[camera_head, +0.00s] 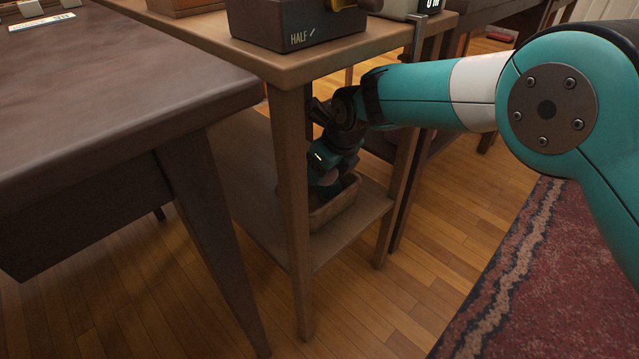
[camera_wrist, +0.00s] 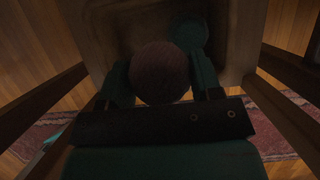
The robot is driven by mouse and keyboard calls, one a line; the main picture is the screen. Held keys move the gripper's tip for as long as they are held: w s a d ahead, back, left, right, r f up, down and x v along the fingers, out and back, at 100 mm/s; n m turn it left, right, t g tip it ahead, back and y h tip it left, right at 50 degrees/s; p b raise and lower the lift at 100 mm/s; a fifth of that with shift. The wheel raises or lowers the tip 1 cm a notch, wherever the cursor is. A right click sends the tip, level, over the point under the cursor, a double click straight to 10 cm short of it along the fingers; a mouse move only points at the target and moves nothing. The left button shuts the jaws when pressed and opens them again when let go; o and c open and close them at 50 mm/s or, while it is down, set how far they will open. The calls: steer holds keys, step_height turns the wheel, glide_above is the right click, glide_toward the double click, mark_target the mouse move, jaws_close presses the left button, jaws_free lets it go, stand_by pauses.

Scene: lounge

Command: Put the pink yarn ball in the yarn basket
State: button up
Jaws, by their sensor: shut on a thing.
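My gripper (camera_wrist: 161,80) is shut on the pink yarn ball (camera_wrist: 160,70), which looks dark and dull in the shade of the wrist view. One finger is on each side of it. I cannot tell whether the ball touches the basket's floor. A teal round thing (camera_wrist: 190,33) shows just beyond the ball in the basket.
The lower shelf (camera_head: 252,190) lies between wooden legs, one (camera_head: 293,200) standing close in front of my gripper. The tabletop (camera_head: 300,62) above carries a dark box marked HALF (camera_head: 290,22). A dark table (camera_head: 100,90) stands at left. A red rug (camera_head: 560,270) lies at right.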

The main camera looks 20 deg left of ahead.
steer(key=shift+w+a, duration=0.3)
steer(key=shift+a, duration=0.4)
steer(key=shift+f+b, duration=0.15)
steer(key=shift+b, duration=0.15)
step_height(320, 180, down, 3)
steer(key=b, duration=0.2)
steer(key=shift+f+b, duration=0.2)
steer(key=shift+b, duration=0.15)
steer(key=shift+r, duration=0.15)
steer(key=o, duration=0.9)
